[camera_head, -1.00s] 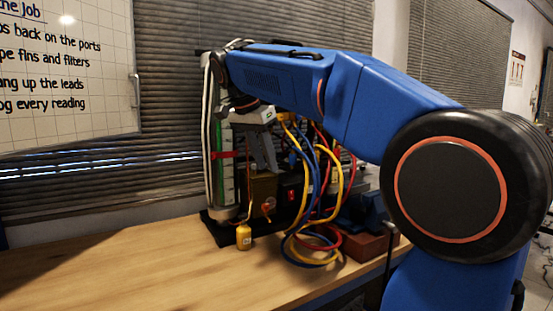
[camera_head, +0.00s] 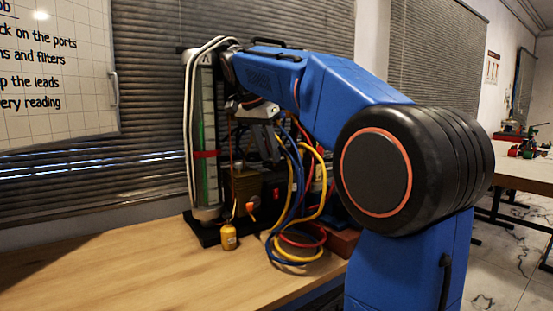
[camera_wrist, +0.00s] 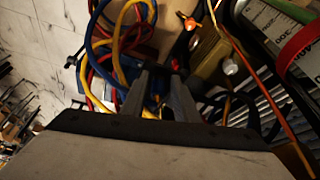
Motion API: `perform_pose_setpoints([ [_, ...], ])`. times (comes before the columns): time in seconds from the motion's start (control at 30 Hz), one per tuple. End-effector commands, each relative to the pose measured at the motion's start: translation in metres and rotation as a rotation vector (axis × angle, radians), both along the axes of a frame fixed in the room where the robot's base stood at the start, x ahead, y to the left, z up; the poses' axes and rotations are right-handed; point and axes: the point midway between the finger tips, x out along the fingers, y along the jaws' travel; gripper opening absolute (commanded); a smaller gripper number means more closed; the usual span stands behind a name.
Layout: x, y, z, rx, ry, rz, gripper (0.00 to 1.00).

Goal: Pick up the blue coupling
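I cannot make out the blue coupling for certain in any view. My gripper (camera_head: 267,155) hangs under the blue arm, in front of the bench rig and left of the looped hoses. Its two fingers stand apart with nothing visible held. In the wrist view the fingers (camera_wrist: 163,72) point toward the tangled hoses, with a gap between them. Blue hose (camera_wrist: 94,43) loops beside yellow and red ones there. Dark blue parts near the fingers are too unclear to name.
The gauge column (camera_head: 207,130) with a red band stands at the bench's back. A small yellow weight (camera_head: 229,237) and a brass-coloured block (camera_head: 245,186) are near it. Hoses (camera_head: 297,240) spill over the bench. The bench's left (camera_head: 100,265) is clear. Another table (camera_head: 520,170) holds small coloured items.

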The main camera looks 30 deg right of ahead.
Motion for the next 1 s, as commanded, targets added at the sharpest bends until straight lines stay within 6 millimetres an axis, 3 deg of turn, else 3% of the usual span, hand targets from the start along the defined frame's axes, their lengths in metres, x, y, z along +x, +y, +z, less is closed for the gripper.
perform_pose_setpoints([
  [0.23, 0.010, -0.033, 0.000, 0.000, 0.000, -0.003, 0.28],
  [0.6, 0.011, -0.035, -0.011, -0.001, 0.000, 0.000, 0.28],
  [0.63, 0.011, -0.035, -0.011, -0.001, 0.000, 0.000, 0.25],
  [0.73, 0.011, -0.035, -0.011, -0.001, 0.000, 0.000, 0.01],
  [1.0, 0.011, -0.035, -0.011, -0.001, 0.000, 0.000, 0.00],
])
